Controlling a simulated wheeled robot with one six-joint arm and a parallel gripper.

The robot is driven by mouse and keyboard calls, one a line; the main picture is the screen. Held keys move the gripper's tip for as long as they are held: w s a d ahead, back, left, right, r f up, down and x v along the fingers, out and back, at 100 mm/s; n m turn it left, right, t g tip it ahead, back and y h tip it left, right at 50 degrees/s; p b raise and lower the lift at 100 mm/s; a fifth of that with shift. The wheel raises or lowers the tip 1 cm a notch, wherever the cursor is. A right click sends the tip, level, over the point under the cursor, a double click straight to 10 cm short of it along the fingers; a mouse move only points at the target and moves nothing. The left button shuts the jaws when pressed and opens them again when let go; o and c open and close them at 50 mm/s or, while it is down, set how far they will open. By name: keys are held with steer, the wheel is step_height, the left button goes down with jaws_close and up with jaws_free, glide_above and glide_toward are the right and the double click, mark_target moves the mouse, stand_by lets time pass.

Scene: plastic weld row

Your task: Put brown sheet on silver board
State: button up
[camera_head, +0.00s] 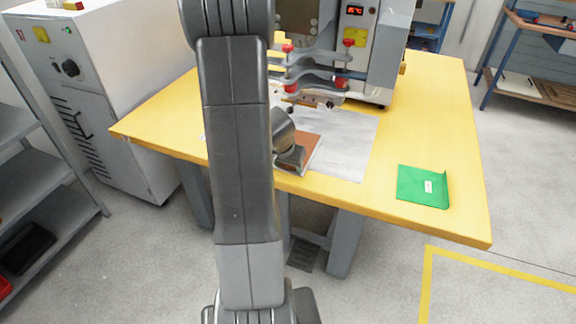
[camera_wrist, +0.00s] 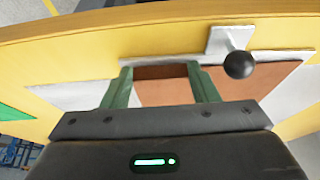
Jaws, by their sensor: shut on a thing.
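The brown sheet (camera_head: 311,146) shows just right of my gripper near the table's front edge in the head view, over the silver board (camera_head: 350,150). In the wrist view the brown sheet (camera_wrist: 165,92) spans the space between my fingers and continues right behind one finger. My gripper (camera_head: 289,157) is low over the board's front left part, with its fingers shut on the brown sheet; they show in the wrist view (camera_wrist: 161,70). The silver board (camera_wrist: 62,97) also shows left of the fingers there. Whether the sheet touches the board cannot be told.
A welding machine (camera_head: 372,50) with red-knobbed clamps stands behind the board on the yellow table (camera_head: 437,110). A green folder-like piece (camera_head: 422,186) lies to the right. A pale bar with a black knob (camera_wrist: 239,65) is close to the fingers. A white cabinet (camera_head: 112,90) stands left.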

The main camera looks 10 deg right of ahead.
steer(key=shift+f, duration=0.15)
steer(key=o, duration=1)
steer(key=shift+o, duration=0.2)
steer(key=p+v, duration=0.3)
steer(key=v, duration=0.9)
steer(key=shift+r, duration=0.25)
